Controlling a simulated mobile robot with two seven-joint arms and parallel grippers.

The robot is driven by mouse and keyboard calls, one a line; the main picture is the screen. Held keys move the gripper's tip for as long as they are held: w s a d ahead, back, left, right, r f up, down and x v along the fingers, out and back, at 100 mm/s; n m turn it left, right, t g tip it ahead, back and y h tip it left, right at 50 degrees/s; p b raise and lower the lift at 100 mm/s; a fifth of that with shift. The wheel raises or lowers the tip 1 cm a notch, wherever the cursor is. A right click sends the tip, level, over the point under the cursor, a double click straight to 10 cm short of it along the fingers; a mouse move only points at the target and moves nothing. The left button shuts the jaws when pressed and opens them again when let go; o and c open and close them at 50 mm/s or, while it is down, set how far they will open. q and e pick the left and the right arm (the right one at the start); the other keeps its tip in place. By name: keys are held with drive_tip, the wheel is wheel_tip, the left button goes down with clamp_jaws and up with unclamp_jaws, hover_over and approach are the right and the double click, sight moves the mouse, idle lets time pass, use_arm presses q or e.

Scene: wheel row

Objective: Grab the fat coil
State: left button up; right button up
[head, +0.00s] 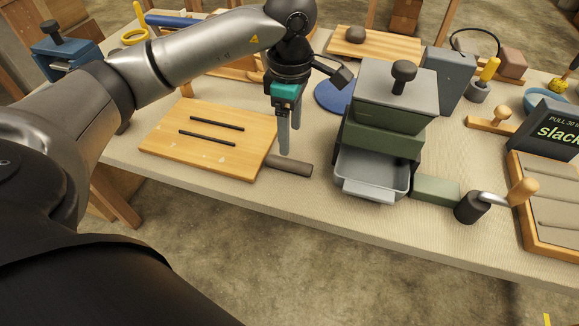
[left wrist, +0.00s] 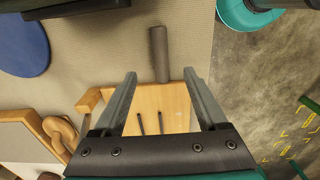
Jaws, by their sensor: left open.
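The fat coil (head: 290,166) is a thick grey-brown cylinder lying on the table beside the right edge of a wooden board (head: 165,142). In the left wrist view the coil (left wrist: 159,52) stands lengthwise at upper centre, its lower end between the fingertips in the picture. Two thin dark coils (head: 217,124) lie on the board. My left gripper (head: 290,140) is open and empty, pointing down above the coil's left end; the exact height gap is hard to tell. Its two fingers also show in the left wrist view (left wrist: 160,74). My right gripper is not in view.
A green and grey box-like unit (head: 385,140) with an open grey tray (head: 372,175) stands just right of the coil. A blue disc (head: 333,95) lies behind. A dark crank piece (head: 470,207) is farther right. The table's front edge (head: 330,205) is close to the coil.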

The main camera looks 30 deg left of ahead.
sight(290, 160)
use_arm(q)
drive_tip(key=shift+f+b, duration=0.5)
drive_tip(key=shift+f, duration=1.6)
wheel_tip(290, 160, down, 3)
drive_tip(key=shift+s+r+b, duration=0.1)
drive_tip(key=shift+r+b, duration=0.05)
drive_tip(key=shift+b, duration=0.4)
drive_tip(key=shift+f, duration=0.85)
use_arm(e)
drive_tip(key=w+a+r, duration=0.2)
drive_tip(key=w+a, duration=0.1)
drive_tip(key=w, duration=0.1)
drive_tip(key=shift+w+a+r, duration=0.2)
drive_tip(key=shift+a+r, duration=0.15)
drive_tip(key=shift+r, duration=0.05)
use_arm(q)
clamp_jaws()
